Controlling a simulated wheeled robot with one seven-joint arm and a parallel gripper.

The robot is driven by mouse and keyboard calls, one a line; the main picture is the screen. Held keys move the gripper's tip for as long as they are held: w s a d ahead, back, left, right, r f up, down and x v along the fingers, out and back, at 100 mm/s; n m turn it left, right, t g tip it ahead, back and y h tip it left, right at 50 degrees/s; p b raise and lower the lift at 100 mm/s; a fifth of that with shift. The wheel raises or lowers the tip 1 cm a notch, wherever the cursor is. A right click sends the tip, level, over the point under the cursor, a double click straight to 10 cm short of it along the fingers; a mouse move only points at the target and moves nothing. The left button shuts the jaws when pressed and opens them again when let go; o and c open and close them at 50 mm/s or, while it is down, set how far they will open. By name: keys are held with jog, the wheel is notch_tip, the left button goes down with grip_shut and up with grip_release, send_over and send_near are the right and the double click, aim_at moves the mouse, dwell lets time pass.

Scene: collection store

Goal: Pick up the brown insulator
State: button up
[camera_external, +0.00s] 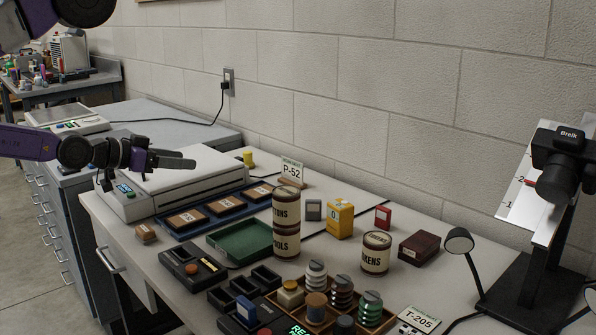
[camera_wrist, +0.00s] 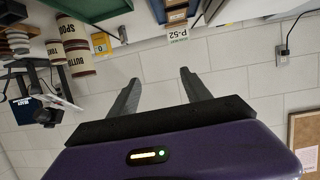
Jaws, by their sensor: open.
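The brown insulator (camera_external: 342,292) is a dark, ribbed piece standing upright in a wooden tray (camera_external: 390,326) at the front of the bench. A pale ribbed insulator (camera_external: 316,275) and a green one (camera_external: 370,308) stand beside it in a row. My gripper (camera_external: 172,160) is far to the left of it, above the white scale, with nothing between its fingers. In the wrist view the picture is upside down, and my gripper (camera_wrist: 160,88) has its fingers spread toward the wall. Ribbed discs show at that view's left edge, but I cannot tell which insulator they are.
Stacked lettered tins (camera_external: 286,225), a green tray (camera_external: 240,241) and a yellow box (camera_external: 340,219) stand between my gripper and the insulators. A lettered tin (camera_external: 376,252) and brown box (camera_external: 419,248) stand behind them. A camera stand (camera_external: 540,260) and lamp (camera_external: 459,242) rise at right.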

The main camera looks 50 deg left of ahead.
jog(key=w+d+f+m+g+h+p, duration=0.2)
jog(key=w+d+f+m+g+h, duration=0.15)
jog(key=d+f, duration=0.5)
notch_tip(320, 180, up, 2)
jog(key=m+g+h, duration=0.8)
jog(key=m+h, duration=0.1)
jog(key=m, duration=0.3)
send_over(342, 278)
jog(key=s+a, duration=0.1)
jog(key=a, duration=0.3)
notch_tip(342, 278, down, 6)
jog(key=shift+a+f, duration=0.15)
jog(key=shift+p+x, duration=0.75)
jog(key=shift+x, duration=1.75)
grip_shut()
